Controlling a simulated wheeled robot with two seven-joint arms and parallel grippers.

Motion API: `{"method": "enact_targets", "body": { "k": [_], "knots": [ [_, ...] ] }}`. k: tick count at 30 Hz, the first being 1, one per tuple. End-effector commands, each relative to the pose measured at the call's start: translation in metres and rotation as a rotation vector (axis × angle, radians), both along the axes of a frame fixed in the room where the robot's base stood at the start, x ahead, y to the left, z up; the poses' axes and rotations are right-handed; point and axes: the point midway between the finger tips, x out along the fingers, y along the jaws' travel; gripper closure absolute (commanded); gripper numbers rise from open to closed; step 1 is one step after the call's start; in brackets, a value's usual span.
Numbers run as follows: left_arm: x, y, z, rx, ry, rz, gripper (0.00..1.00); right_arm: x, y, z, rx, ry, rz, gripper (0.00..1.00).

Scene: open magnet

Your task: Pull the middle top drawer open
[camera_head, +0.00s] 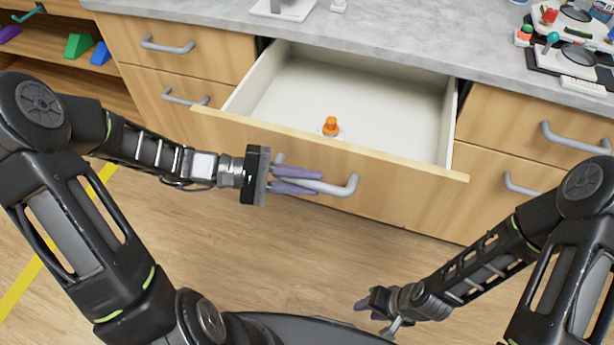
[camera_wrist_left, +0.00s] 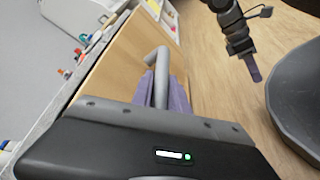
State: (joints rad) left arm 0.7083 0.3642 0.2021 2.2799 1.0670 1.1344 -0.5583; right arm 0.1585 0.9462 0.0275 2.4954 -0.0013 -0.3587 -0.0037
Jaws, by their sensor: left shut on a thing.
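The middle top drawer (camera_head: 375,174) is pulled out, and its white inside shows in the head view. A small orange-topped item (camera_head: 330,127) is in the drawer. My left gripper (camera_head: 317,182) has its purple fingers shut on the grey drawer handle (camera_head: 347,187); the handle also shows in the left wrist view (camera_wrist_left: 159,62) between the fingers. My right gripper (camera_head: 373,314) is low at the front right, away from the drawers. I cannot tell whether it is open or shut.
A grey countertop (camera_head: 400,43) runs above the drawers, with devices on it at the right (camera_head: 578,60). Closed drawers with grey handles flank the open one. An open shelf with coloured blocks (camera_head: 78,46) is at the left. The wooden floor in front is clear.

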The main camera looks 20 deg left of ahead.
Motion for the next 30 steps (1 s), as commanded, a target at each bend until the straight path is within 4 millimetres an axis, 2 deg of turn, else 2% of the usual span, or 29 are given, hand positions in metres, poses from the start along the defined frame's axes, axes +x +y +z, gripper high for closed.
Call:
{"method": "enact_targets", "body": {
  "k": [9,10,18,26,30],
  "knots": [
    [-0.0002,0.0004,-0.0002,0.001,-0.001,0.001,1.0,0.0002,0.0,0.0,0.0,0.0,0.0,0.64],
    [-0.0001,0.0005,-0.0003,0.001,-0.001,0.001,0.79,0.0002,0.0,0.0,0.0,0.0,0.0,0.64],
    [-0.0001,0.0002,0.0,0.0,0.0,0.0,0.59,0.0001,0.0,0.0,0.0,0.0,0.0,0.64],
    [-0.0002,0.001,0.0003,-0.001,0.0,0.001,0.59,0.0,0.0001,0.0001,0.0,0.0,0.0,0.64],
    [-0.0017,0.0097,0.0023,0.0,-0.002,0.002,0.59,0.0,0.0,0.0005,0.0,0.0,0.0,0.64]
  ]
}}
